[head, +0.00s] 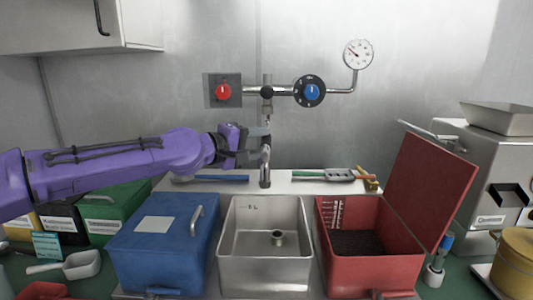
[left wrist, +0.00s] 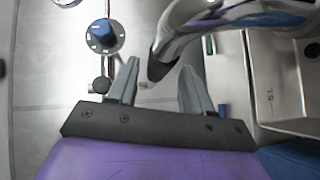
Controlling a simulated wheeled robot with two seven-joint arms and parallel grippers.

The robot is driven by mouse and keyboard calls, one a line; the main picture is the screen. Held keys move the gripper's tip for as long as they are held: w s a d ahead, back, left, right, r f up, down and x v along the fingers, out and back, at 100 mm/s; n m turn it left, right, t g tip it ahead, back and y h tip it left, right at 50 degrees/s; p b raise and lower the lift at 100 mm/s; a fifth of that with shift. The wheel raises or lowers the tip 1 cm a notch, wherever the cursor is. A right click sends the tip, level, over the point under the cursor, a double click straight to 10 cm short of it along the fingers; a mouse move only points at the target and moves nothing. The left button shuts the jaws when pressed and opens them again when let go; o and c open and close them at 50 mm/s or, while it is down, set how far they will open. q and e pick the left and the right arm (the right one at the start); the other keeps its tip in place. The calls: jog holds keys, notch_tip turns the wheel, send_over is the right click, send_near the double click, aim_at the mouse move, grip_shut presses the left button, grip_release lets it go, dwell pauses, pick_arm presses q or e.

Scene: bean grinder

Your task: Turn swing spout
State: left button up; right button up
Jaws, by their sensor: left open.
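The swing spout (head: 265,167) is a shiny metal pipe below the wall valves, over the back edge of the steel sink (head: 265,245). My left gripper (head: 259,146) reaches in from the left beside the spout's upper part and partly covers it. In the left wrist view the gripper (left wrist: 160,66) is open, with its two fingers apart. The curved spout (left wrist: 205,40) comes in from the upper right, its end near the gap between the fingertips. I cannot tell whether the fingers touch it. My right gripper is not in view.
A red knob (head: 223,92) and a blue knob (head: 312,92) are on the wall above, with a gauge (head: 357,54). A closed blue bin (head: 160,250) stands left of the sink. A red bin (head: 365,270) with its lid raised stands right. Tools lie on the ledge behind.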

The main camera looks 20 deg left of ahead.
pick_arm(q)
jog(key=x, duration=0.3)
jog(key=shift+w+d, duration=0.1)
jog(key=shift+w, duration=0.1)
grip_shut()
jog(key=shift+d+r+p, duration=0.1)
jog(key=shift+d+p, duration=0.05)
jog(key=shift+p, duration=0.15)
